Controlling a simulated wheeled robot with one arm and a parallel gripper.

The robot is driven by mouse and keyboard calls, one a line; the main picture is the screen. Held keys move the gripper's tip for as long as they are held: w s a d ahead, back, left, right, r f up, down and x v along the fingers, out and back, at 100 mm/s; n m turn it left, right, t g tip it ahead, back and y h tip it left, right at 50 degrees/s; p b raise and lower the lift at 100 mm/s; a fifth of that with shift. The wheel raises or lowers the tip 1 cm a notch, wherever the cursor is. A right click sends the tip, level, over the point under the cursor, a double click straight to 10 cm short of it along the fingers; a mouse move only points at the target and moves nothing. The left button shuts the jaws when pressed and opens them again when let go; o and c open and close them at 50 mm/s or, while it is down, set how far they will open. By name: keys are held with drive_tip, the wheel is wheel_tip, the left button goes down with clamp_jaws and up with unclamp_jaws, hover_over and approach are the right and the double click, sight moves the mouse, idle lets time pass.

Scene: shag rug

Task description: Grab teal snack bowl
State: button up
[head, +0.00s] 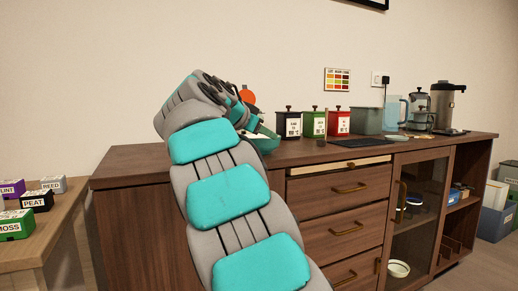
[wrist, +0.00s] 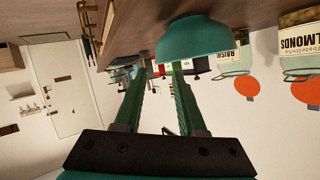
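The teal snack bowl (head: 268,144) sits on the wooden sideboard top, partly hidden behind my arm in the head view. In the wrist view, which is upside down, the bowl (wrist: 195,38) is large near the top centre, with its rim toward my fingertips. My gripper (wrist: 162,68) has its two green fingers apart with a gap between them and nothing visibly held. The fingertips are close to the bowl's rim; I cannot tell whether they touch it. In the head view my gripper (head: 252,122) is just above and left of the bowl.
Black (head: 288,125), green (head: 314,124) and red (head: 339,122) canisters stand right of the bowl, then a grey-green bin (head: 366,121). Jars with orange round tags stand behind the bowl, including one labelled almonds (wrist: 300,60). A partly open drawer (head: 340,166) is below.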

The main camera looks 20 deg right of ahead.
drive_tip(key=shift+f+x, duration=0.2)
drive_tip(key=shift+x, duration=2.55)
drive_tip(key=shift+s, duration=0.1)
clamp_jaws()
